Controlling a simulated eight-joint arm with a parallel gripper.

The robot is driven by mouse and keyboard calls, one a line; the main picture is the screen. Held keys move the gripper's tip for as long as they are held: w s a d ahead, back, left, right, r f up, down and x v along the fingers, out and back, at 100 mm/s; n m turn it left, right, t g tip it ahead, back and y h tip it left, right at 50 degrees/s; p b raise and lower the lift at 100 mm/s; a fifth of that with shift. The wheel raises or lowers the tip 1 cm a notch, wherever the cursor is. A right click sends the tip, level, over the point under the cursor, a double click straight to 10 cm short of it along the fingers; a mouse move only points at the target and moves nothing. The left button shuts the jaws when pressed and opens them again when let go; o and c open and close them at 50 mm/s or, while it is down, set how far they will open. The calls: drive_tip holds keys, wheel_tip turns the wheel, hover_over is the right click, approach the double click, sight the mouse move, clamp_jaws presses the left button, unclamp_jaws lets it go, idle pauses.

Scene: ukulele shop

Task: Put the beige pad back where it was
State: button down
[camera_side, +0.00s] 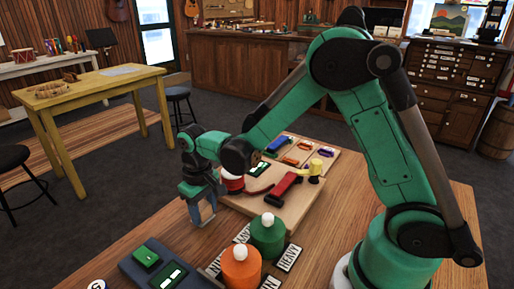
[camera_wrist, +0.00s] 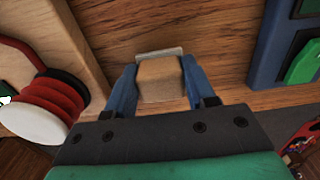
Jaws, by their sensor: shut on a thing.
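My gripper (camera_wrist: 158,88) is shut on a beige pad (camera_wrist: 160,78), which shows between its two blue fingers in the wrist view. The pad is a small block with a paler grey edge on its far side. In the side view my gripper (camera_side: 202,212) points down over the wooden table (camera_side: 135,236), at the left edge of the wooden board (camera_side: 300,208). The pad is hard to make out there, and I cannot tell whether it touches the table.
A red and white spool (camera_wrist: 40,105) on the board is close left of my gripper in the wrist view. A dark blue unit with a green part (camera_wrist: 303,62) is at right. Orange (camera_side: 241,266) and green (camera_side: 267,236) canisters and label plates stand in front of the board.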

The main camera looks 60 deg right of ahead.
drive_tip(key=shift+f, duration=0.4)
drive_tip(key=shift+c, duration=1.4)
unclamp_jaws()
drive_tip(key=shift+f, duration=0.1)
wheel_tip(320, 180, up, 12)
drive_tip(key=t, duration=0.6)
approach(204, 207)
wheel_tip(204, 207, up, 3)
drive_tip(key=s+d, duration=0.2)
drive_tip(key=s, duration=0.1)
drive_tip(key=shift+s+d+f+t, duration=0.15)
drive_tip(key=shift+s+t, duration=0.15)
drive_tip(key=shift+t, duration=0.3)
